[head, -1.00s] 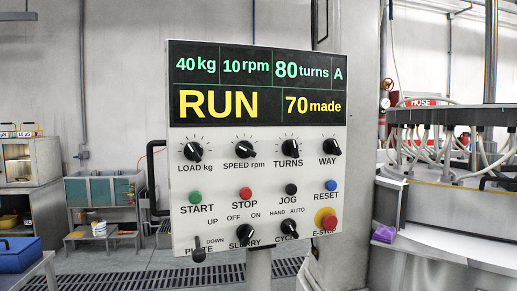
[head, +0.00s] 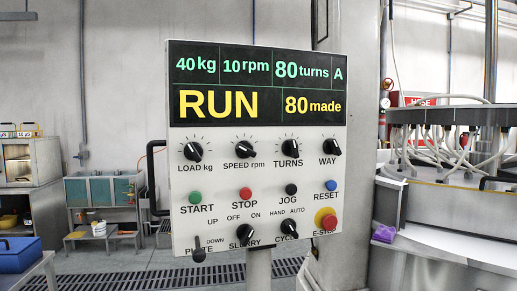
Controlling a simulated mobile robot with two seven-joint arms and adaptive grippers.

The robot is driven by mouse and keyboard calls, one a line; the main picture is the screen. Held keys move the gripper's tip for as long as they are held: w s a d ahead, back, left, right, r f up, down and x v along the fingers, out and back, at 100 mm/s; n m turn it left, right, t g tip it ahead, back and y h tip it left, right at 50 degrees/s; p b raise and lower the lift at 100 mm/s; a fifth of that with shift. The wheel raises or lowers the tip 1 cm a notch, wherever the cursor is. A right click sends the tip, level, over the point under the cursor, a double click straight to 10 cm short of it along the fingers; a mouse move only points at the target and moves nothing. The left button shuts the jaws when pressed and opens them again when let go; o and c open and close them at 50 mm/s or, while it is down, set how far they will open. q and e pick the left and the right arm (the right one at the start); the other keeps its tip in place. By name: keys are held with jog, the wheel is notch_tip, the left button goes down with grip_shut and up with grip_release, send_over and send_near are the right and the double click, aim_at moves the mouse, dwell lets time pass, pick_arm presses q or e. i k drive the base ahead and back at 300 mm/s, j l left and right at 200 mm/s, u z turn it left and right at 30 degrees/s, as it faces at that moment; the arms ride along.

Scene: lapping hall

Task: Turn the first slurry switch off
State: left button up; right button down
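The control panel (head: 258,203) stands upright in the middle of the head view, with a dark display (head: 258,84) on top. The slurry switch (head: 241,232) is a small black knob low on the panel, labelled SLURRY, with OFF and ON above it. Its pointer is too small to tell surely which mark it faces. The display reads RUN, 40 kg, 10 rpm, 80 turns A and 80 made. Neither of my grippers is in view.
Close to the slurry switch are the plate lever (head: 198,250), the cycle knob (head: 289,228) and the red E-stop (head: 328,221). A machine with many white hoses (head: 440,150) stands at right. Benches (head: 103,190) and a blue box (head: 18,254) are at left. Nothing blocks the panel's front.

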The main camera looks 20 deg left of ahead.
aim_at(244, 232)
jog(key=k+j+u, duration=0.1)
jog(key=j+u, duration=0.15)
jog(key=j, duration=0.45)
jog(key=j+u, duration=0.3)
jog(key=j, duration=0.4)
